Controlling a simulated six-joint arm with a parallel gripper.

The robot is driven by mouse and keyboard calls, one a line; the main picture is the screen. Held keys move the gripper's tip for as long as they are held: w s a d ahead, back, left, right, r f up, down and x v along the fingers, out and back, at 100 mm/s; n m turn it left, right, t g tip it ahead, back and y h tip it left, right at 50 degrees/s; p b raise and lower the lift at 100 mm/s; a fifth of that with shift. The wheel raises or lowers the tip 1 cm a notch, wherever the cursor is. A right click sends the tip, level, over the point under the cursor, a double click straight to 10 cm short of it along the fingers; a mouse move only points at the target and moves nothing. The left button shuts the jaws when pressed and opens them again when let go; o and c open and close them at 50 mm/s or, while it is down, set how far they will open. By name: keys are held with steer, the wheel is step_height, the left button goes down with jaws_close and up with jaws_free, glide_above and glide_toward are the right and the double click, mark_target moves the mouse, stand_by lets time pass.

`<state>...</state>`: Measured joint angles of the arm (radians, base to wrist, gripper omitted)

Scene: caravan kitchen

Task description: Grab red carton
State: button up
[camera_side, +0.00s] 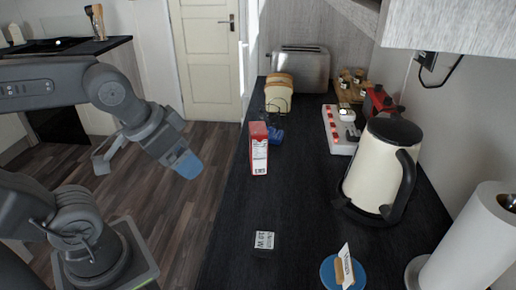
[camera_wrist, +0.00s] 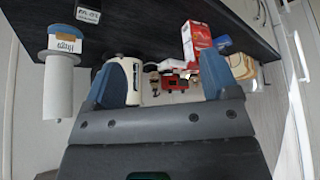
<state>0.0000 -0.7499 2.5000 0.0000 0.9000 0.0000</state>
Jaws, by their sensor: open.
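The red carton (camera_side: 258,148), with white printed sides, stands upright near the left edge of the black counter (camera_side: 225,215). In the wrist view the red carton (camera_wrist: 195,40) shows upside down, beyond the tip of the right-hand finger. My gripper (camera_side: 186,165) hangs over the floor, left of the counter and apart from the carton. In the wrist view my gripper (camera_wrist: 162,78) has its two blue-tipped fingers wide apart with nothing held between them.
A blue object (camera_side: 275,134) stands close behind the carton's right side. A cream kettle (camera_side: 378,170), power strip (camera_side: 340,128), toaster (camera_side: 300,68) and paper roll (camera_side: 475,240) stand further off. Counter left of the kettle is mostly clear.

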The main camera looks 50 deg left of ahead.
steer(key=m+g+y, duration=0.3)
steer(key=m+y, duration=0.1)
steer(key=m, duration=2)
glide_toward(258, 129)
steer(key=shift+m, duration=0.3)
steer(key=x, duration=0.7)
steer(key=shift+s+f, duration=0.15)
steer(key=shift+f, duration=0.1)
steer(key=shift+w+x, duration=0.15)
steer(key=shift+x, duration=1.2)
steer(key=shift+w+x, duration=0.15)
steer(key=shift+x, duration=1.2)
steer(key=shift+r, duration=0.1)
steer(key=shift+c, duration=0.4)
